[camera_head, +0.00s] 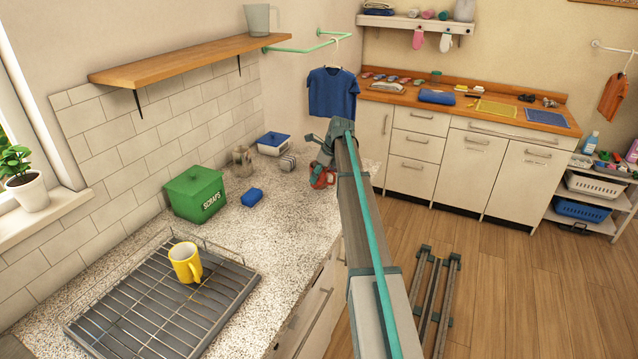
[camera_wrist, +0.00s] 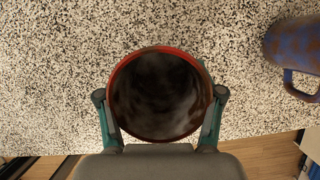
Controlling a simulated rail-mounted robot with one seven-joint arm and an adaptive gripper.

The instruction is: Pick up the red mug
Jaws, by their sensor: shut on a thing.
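The red mug (camera_head: 321,180) is at the far right end of the speckled counter in the head view, partly hidden by my arm. In the wrist view the mug (camera_wrist: 117,72) is seen from above, with a red rim and a dark, stained inside. My gripper (camera_wrist: 160,95) has one finger on each side of the mug and is shut on it. In the head view my gripper (camera_head: 325,158) is at the mug. I cannot tell whether the mug's base touches the counter.
A bluish, brown-stained mug (camera_wrist: 294,45) stands to the right in the wrist view. A wooden shelf (camera_head: 180,62) hangs above.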

